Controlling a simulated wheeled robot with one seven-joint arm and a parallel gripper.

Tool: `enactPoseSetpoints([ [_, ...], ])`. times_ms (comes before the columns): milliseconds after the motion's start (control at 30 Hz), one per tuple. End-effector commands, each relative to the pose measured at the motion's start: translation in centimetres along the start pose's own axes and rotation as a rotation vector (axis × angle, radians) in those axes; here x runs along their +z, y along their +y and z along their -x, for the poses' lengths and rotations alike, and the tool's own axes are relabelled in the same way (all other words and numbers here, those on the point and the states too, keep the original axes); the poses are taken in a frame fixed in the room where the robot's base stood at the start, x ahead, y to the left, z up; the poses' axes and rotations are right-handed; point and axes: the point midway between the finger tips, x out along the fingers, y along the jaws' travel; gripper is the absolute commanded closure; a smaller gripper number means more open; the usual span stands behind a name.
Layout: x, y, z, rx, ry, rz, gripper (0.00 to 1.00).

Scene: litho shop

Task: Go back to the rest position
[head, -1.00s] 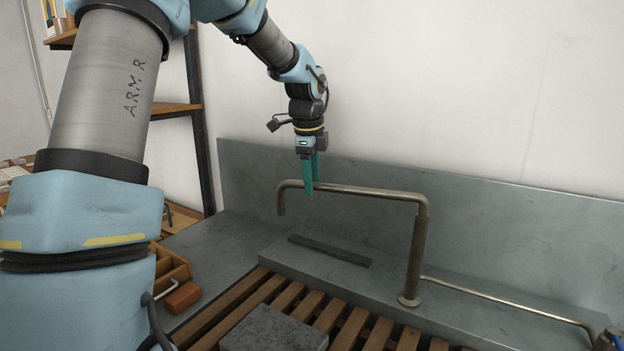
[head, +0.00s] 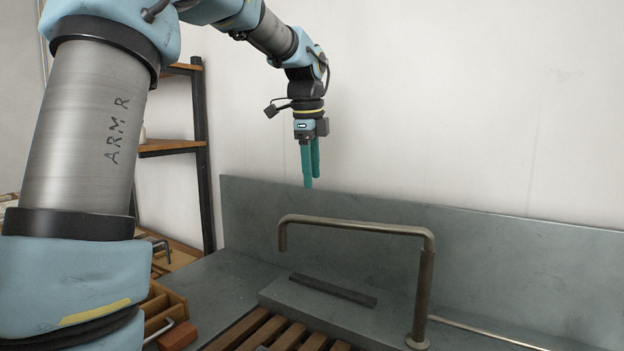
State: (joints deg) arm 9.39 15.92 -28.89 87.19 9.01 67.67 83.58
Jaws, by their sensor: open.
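My gripper (head: 310,163) hangs with its teal fingers pointing down, in front of the wall and above the grey back panel. It is open, though from this side the fingers nearly overlap. Nothing shows between the fingers. It is clear of the bent metal pipe (head: 358,226), which stands below and to the right of it. My arm comes in from the left and reaches over to the gripper.
A dark flat bar (head: 333,289) lies on a grey ledge (head: 300,302). A wooden slat rack (head: 262,334) is at the bottom. A wooden box (head: 165,302) and a reddish block (head: 178,336) sit at lower left, with shelves (head: 172,146) behind. The wall area right of my gripper is free.

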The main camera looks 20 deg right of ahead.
Motion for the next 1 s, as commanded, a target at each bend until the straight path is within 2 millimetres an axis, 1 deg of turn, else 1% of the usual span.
enactPoseSetpoints([
  [167, 0.1, 0.1, -0.1, 0.001, -0.001, 0.006, 0.43],
  [233, 0.5, 0.6, -0.7, 0.004, -0.005, 0.047, 0.43],
  [267, 0.8, 0.9, -1.2, 0.007, -0.008, 0.080, 0.43],
  [367, 2.8, 3.3, -3.7, 0.019, -0.025, 0.274, 0.43],
  [467, 5.7, 7.4, -7.1, 0.027, -0.047, 0.577, 0.43],
  [500, 6.9, 9.4, -8.5, 0.029, -0.056, 0.716, 0.43],
  [567, 8.6, 12.5, -10.4, 0.026, -0.068, 0.926, 0.43],
  [600, 9.6, 14.7, -11.5, 0.024, -0.076, 1.067, 0.43],
  [667, 10.8, 18.1, -13.1, 0.019, -0.085, 1.274, 0.43],
  [700, 11.4, 20.3, -13.9, 0.015, -0.091, 1.403, 0.43],
  [800, 12.4, 25.1, -15.5, 0.003, -0.101, 1.685, 0.43],
  [833, 12.5, 26.3, -15.9, 0.000, -0.104, 1.753, 0.43],
  [900, 12.7, 28.5, -16.5, -0.007, -0.107, 1.884, 0.43],
  [1000, 12.7, 30.3, -17.0, -0.015, -0.109, 1.997, 0.43],
])
